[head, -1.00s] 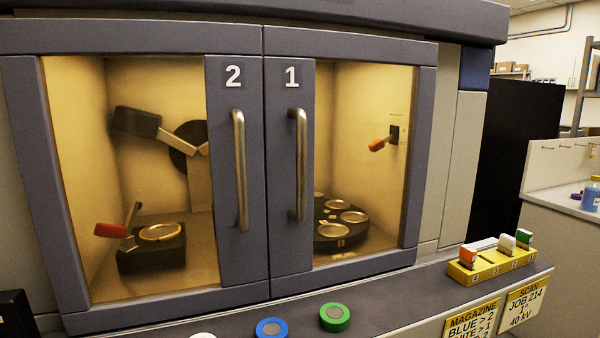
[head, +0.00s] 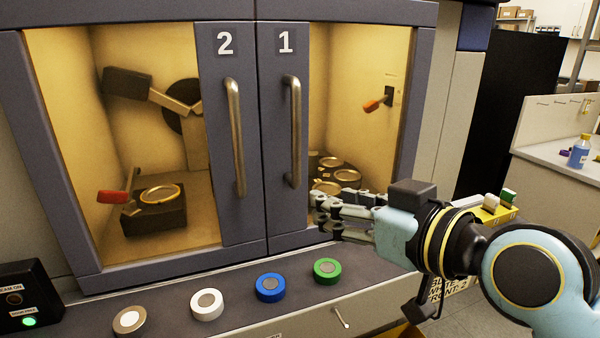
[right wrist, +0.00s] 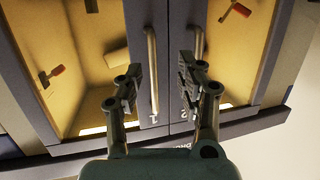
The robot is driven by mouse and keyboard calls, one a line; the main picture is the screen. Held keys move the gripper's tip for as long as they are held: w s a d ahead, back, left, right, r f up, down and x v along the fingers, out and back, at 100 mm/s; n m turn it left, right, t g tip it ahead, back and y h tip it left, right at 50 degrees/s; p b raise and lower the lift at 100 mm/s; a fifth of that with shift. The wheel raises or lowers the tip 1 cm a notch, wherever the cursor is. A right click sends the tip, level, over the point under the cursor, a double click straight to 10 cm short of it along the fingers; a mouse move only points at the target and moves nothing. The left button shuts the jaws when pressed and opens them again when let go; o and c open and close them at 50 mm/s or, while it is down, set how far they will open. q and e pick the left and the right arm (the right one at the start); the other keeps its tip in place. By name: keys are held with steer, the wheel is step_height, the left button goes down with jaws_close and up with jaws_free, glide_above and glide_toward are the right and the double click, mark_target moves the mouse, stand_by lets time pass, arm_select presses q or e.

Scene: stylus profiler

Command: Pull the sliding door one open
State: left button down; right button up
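Sliding door one (head: 287,120) is the right door of the cabinet, marked 1, with a glass window and a vertical metal bar handle (head: 294,130). It is closed against door two (head: 230,130), which has its own handle (head: 236,135). My right gripper (head: 318,212) is low and right of door one's handle, in front of its window, pointing left. In the right wrist view, which is upside down, the gripper (right wrist: 158,85) is open, and door one's handle (right wrist: 152,75) shows between the fingers, not visibly gripped. My left gripper is out of view.
A black box with a green light (head: 29,312) is at the left.

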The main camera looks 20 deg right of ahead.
mark_target(299, 142)
steer(key=w+r+t, duration=0.1)
steer(key=w, duration=0.3)
steer(key=w+a+r+t+p, duration=0.1)
steer(key=w+r, duration=0.1)
steer(key=w, duration=0.2)
steer(key=w+a+r+p, duration=0.1)
steer(key=w+r, duration=0.1)
steer(key=w, duration=0.2)
steer(key=shift+w+m+t, duration=0.3)
steer(key=shift+t, duration=0.1)
jaws_close()
steer(key=shift+w+f, duration=0.1)
steer(key=shift+f, duration=0.05)
